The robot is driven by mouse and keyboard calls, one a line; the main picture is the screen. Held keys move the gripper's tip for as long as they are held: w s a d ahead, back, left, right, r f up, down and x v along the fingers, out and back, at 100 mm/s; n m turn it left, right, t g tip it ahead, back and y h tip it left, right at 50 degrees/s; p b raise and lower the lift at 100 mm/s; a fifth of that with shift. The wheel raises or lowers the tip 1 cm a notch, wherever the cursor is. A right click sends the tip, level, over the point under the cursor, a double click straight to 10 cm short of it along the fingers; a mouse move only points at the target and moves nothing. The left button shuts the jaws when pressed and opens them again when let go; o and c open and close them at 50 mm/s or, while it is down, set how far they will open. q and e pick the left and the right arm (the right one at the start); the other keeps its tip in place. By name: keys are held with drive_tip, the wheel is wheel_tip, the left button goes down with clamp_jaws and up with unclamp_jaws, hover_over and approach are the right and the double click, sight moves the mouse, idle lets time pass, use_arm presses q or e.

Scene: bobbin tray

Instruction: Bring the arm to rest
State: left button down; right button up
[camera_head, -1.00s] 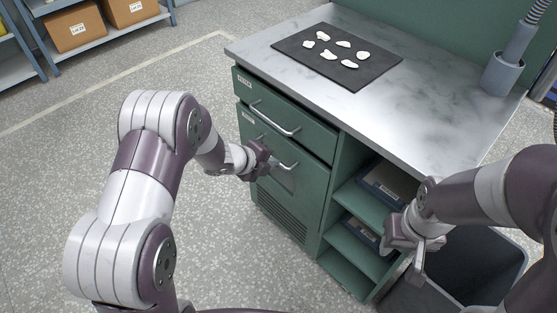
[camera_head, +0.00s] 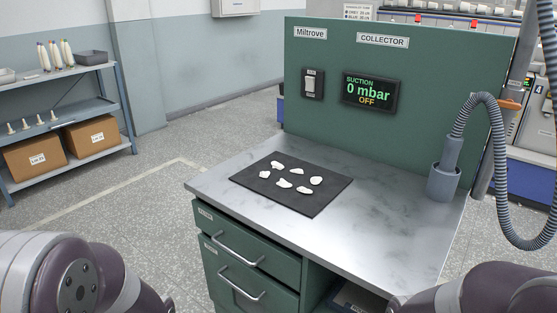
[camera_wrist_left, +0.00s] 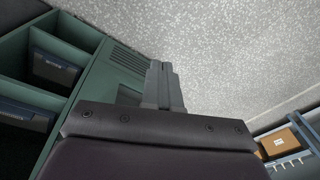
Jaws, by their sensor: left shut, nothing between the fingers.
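My left arm (camera_head: 70,280) shows only at the bottom left of the head view, and its gripper is out of that picture. In the left wrist view my left gripper (camera_wrist_left: 163,88) has its fingers together and empty, pointing past the green cabinet (camera_wrist_left: 115,75) toward the speckled floor. My right arm (camera_head: 490,292) shows only at the bottom right of the head view, and its gripper is out of sight.
A grey hose (camera_head: 490,130) ends in a holder (camera_head: 443,183). The panel display (camera_head: 370,92) reads 0 mbar, OFF. A shelf (camera_head: 90,105) stands left; floor between is clear.

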use_arm(q)
drive_tip(key=s+d+r+n, duration=0.2)
drive_tip(key=s+r, duration=0.1)
drive_tip(key=s, duration=0.1)
wheel_tip(320, 180, up, 23)
drive_tip(key=p, duration=2.2)
drive_tip(key=shift+w+d+h, duration=0.4)
drive_tip(key=shift+w+d, duration=0.05)
drive_tip(key=shift+r, duration=0.1)
